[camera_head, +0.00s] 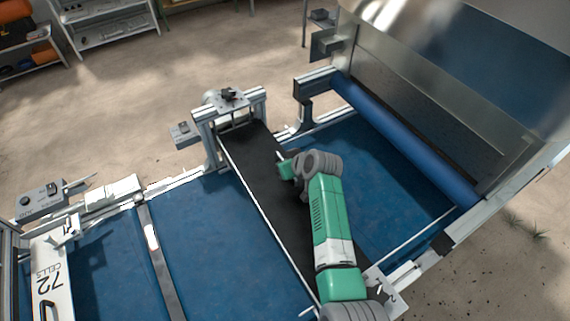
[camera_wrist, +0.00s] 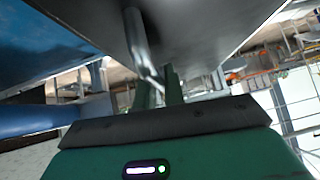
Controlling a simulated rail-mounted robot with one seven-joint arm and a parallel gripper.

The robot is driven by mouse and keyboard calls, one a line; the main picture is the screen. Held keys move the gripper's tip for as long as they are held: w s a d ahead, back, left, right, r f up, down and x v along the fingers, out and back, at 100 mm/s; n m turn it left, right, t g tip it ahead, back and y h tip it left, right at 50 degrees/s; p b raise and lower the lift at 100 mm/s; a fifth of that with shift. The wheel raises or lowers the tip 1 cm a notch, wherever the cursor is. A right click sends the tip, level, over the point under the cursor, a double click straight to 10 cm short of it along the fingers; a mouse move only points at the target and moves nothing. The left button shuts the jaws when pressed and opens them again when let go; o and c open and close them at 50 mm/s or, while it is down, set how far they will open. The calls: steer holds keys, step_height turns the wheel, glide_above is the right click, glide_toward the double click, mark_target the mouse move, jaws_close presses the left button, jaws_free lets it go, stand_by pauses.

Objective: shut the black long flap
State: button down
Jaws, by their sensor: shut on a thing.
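The black long flap (camera_head: 254,178) runs as a dark strip across the blue bed, from a metal bracket at the back to the front rail. My arm covers part of its right side. My gripper (camera_head: 287,167) is over the flap's right side, its fingertips mostly hidden there. In the wrist view, my green fingers (camera_wrist: 159,88) are shut on a metal bar handle (camera_wrist: 136,38), which runs along a grey-black panel (camera_wrist: 200,28), apparently the flap. The flap's exact tilt is hard to tell.
A blue roller (camera_head: 405,140) and a large metal hood (camera_head: 440,85) stand at the right. A switch box (camera_head: 230,97) sits on the back bracket. The blue bed (camera_head: 205,235) left of the flap is clear.

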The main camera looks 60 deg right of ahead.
steer(key=shift+s+f, duration=0.1)
steer(key=shift+f, duration=0.15)
steer(key=c, duration=1.5)
jaws_free()
steer(key=shift+r, duration=0.1)
steer(key=shift+r, duration=0.1)
steer(key=p+v, duration=0.1)
steer(key=v, duration=0.6)
steer(key=shift+s+a+r, duration=0.15)
steer(key=shift+s, duration=0.1)
